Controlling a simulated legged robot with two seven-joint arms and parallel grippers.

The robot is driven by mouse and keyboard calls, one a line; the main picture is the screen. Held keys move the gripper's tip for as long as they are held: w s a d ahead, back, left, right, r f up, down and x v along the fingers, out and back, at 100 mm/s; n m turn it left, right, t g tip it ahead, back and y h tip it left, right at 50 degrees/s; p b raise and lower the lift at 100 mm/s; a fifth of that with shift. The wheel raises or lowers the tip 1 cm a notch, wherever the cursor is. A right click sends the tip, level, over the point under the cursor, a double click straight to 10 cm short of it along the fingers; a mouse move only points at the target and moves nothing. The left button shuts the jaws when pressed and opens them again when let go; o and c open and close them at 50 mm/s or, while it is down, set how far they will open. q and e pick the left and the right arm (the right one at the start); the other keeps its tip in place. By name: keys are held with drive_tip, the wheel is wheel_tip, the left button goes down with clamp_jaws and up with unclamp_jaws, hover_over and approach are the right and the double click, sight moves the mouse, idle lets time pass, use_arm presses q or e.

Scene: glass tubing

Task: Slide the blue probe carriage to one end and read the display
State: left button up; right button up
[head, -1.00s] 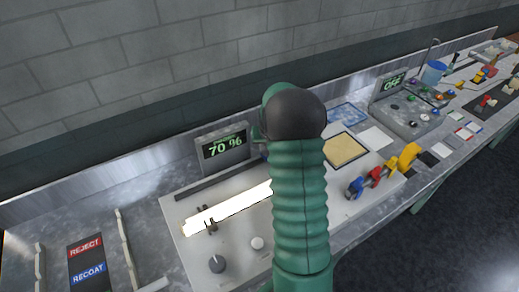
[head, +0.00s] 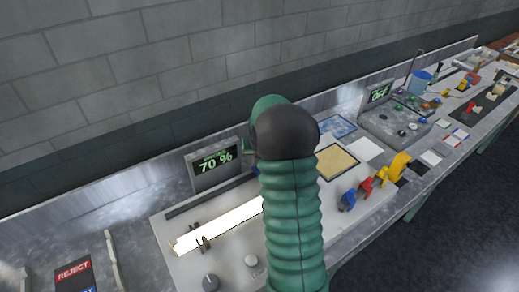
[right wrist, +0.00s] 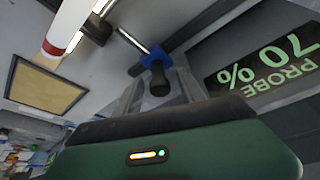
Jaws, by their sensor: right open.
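The blue probe carriage (right wrist: 151,57) sits on a thin metal rod in the right wrist view, with a dark knob (right wrist: 158,80) pointing toward my gripper. My right gripper (right wrist: 162,86) is open, its fingers on either side of the knob; I cannot tell whether they touch it. The display (right wrist: 262,65) appears upside down there, reading PROBE 70 %. In the head view the display (head: 214,162) reads 70 %. A bright glowing tube (head: 220,225) lies on the pale panel in front of it. My green right arm hides the gripper and most of the carriage. My left gripper is out of view.
A knob (head: 210,282) and a white button (head: 251,261) are on the panel's front. Blue, red and yellow clamps (head: 367,185) stand to the right, before a tan pad (head: 337,162). A second console (head: 395,122) reads OFF. REJECT sign (head: 73,271) is at left.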

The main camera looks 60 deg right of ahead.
drive_tip(key=v, duration=1.4)
drive_tip(key=shift+a+b, duration=0.15)
drive_tip(key=shift+b, duration=0.2)
drive_tip(key=shift+r, duration=0.1)
